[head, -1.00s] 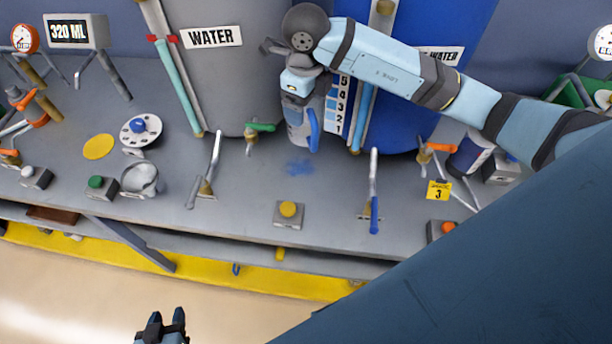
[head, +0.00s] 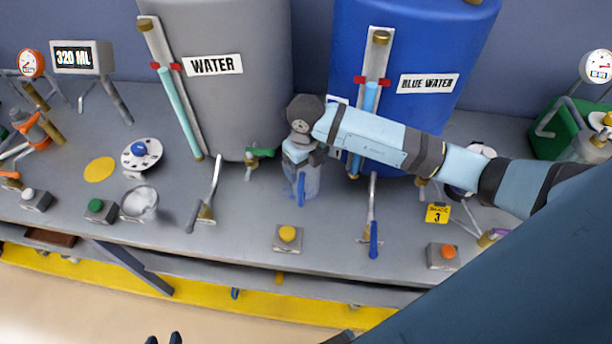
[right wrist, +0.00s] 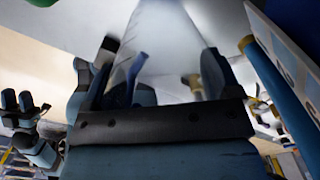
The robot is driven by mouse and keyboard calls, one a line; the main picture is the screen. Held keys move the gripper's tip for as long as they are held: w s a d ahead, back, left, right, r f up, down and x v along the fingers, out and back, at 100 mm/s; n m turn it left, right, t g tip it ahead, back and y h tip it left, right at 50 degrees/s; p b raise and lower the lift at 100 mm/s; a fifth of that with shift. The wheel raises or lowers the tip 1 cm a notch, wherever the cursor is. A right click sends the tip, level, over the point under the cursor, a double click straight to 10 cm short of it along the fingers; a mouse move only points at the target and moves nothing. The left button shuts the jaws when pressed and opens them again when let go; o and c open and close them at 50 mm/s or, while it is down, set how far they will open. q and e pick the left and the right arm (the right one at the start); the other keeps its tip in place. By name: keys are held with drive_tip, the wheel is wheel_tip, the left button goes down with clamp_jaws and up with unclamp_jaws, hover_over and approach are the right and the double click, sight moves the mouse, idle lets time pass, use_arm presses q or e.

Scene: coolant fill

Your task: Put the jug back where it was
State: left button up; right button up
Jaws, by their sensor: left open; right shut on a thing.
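The jug (head: 311,182) is clear with a blue handle and stands upright at the bench, in front of the gap between the grey and blue tanks. My right gripper (head: 300,160) is shut on the jug from above. In the right wrist view, the clear jug wall (right wrist: 155,40) and its blue handle (right wrist: 122,88) show between the fingers of my right gripper (right wrist: 158,70). I cannot tell whether the jug's base touches the bench. My left gripper (head: 163,340) is open and empty at the bottom edge, with only its tips showing.
The grey WATER tank (head: 230,110) and BLUE WATER tank (head: 400,40) stand behind. A green-handled tap (head: 260,153) is left of the jug. A yellow button box (head: 288,238), a lever (head: 208,200) and a blue-tipped lever (head: 373,225) surround it in front. Bare bench lies between these.

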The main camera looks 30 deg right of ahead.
sight(306, 179)
wheel_tip(306, 179, down, 6)
drive_tip(key=shift+r+p, duration=0.2)
drive_tip(key=shift+p, duration=0.15)
drive_tip(key=shift+f, duration=0.1)
drive_tip(key=shift+f, duration=0.1)
drive_tip(key=o, duration=1.1)
wheel_tip(306, 179, up, 12)
drive_tip(key=shift+r+b, duration=0.15)
drive_tip(key=shift+b, duration=0.6)
